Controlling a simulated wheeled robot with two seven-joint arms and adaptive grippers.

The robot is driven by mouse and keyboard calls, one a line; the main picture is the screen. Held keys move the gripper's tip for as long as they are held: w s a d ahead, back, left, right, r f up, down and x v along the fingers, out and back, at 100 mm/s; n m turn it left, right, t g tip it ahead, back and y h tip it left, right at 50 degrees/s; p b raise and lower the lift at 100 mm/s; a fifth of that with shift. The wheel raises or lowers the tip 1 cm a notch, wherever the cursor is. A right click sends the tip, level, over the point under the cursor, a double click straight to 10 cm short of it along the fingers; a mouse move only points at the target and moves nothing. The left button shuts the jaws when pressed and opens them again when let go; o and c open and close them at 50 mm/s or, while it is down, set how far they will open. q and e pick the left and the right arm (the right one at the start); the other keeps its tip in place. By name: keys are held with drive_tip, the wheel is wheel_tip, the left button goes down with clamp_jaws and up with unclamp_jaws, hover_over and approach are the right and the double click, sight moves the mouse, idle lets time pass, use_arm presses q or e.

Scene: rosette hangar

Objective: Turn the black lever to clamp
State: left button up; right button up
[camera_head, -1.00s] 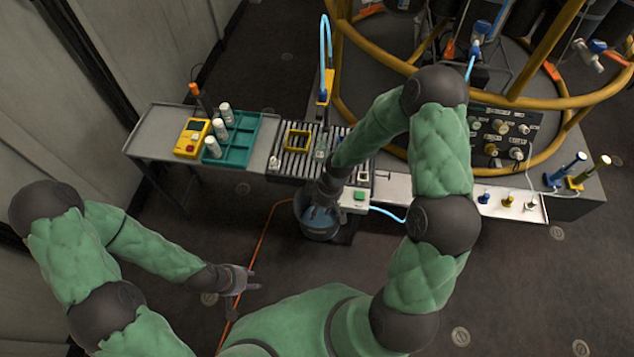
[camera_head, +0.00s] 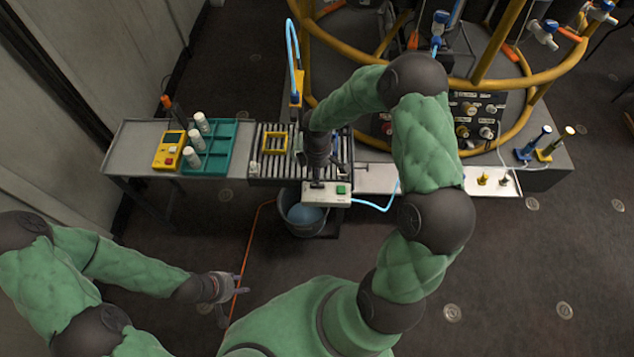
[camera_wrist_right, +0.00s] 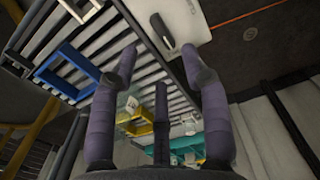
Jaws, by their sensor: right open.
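The black lever (camera_wrist_right: 163,31) sits on a pale box in the right wrist view, just beyond the fingertips. In the head view the pale box (camera_head: 340,201) has a green button, and the lever (camera_head: 317,184) is a small dark shape at its left, partly hidden by my right gripper. My right gripper (camera_wrist_right: 160,62) has its three fingers spread, with nothing between them. In the head view it (camera_head: 318,160) hangs over the slatted rack beside the box, its fingertips hard to see. My left gripper (camera_head: 238,288) is open and empty, low over the floor at the lower left.
The slatted rack (camera_head: 262,168) carries a yellow frame (camera_head: 274,143) and, in the wrist view, a blue frame (camera_wrist_right: 67,76). A teal tray (camera_head: 217,166) with white bottles and a yellow device (camera_head: 169,150) stand left. A bucket (camera_head: 302,217) is below. Yellow railing (camera_head: 465,80) lies behind.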

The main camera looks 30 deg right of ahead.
sight(317, 186)
wheel_tip(317, 186, down, 7)
drive_tip(key=shift+f+b, duration=0.1)
drive_tip(key=shift+b, duration=1.05)
clamp_jaws()
